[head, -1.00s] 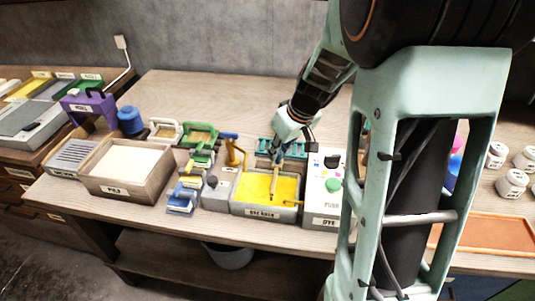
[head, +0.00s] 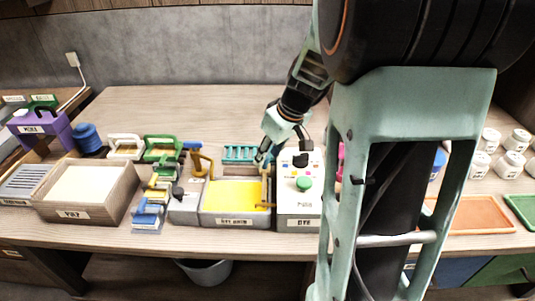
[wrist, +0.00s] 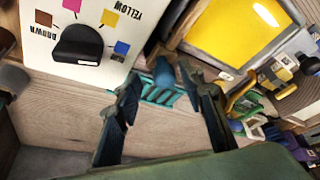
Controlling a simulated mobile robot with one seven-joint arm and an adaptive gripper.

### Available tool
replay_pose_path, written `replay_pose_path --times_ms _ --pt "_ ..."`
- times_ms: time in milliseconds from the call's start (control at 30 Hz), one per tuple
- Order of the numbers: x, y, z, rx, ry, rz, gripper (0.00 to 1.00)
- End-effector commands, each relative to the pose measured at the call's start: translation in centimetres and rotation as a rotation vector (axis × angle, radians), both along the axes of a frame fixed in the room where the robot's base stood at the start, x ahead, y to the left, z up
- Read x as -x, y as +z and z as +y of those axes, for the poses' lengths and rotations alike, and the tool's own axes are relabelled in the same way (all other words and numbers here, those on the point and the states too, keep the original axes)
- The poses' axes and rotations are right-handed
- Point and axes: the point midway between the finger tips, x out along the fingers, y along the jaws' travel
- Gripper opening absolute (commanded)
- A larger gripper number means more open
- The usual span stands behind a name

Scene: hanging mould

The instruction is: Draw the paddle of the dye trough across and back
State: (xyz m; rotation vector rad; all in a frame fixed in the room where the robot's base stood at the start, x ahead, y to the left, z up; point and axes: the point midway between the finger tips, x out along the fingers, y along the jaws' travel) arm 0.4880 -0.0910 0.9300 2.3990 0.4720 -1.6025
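The dye trough (head: 235,221) is a grey box of yellow dye on the front part of the table, with a label on its front. Its brown paddle (head: 267,189) stands at the trough's right end. My gripper (head: 262,157) is just above the paddle's top. In the wrist view my gripper (wrist: 159,75) has its fingers apart, with a blue peg (wrist: 164,74), seemingly the paddle's handle, between the tips. The right finger looks close to the peg, and a gap shows on the left. Contact cannot be made out. The trough (wrist: 190,50) also shows there.
A white dye box (head: 300,207) with a green button stands close to the trough's right. A teal rack (head: 240,153) lies behind it. A grey block and a brown handle stand to its left, then a wooden box (head: 110,205). The back of the table is clear.

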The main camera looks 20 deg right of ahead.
Motion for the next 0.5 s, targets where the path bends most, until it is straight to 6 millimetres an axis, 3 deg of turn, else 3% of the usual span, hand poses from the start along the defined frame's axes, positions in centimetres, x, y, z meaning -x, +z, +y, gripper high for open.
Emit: replay_pose_path --times_ms 267,500 --pt "0.3 0.8 0.0 -0.002 0.002 0.0 0.37" --pt "1.8 5.2 -0.7 0.001 0.0 -0.007 0.37"
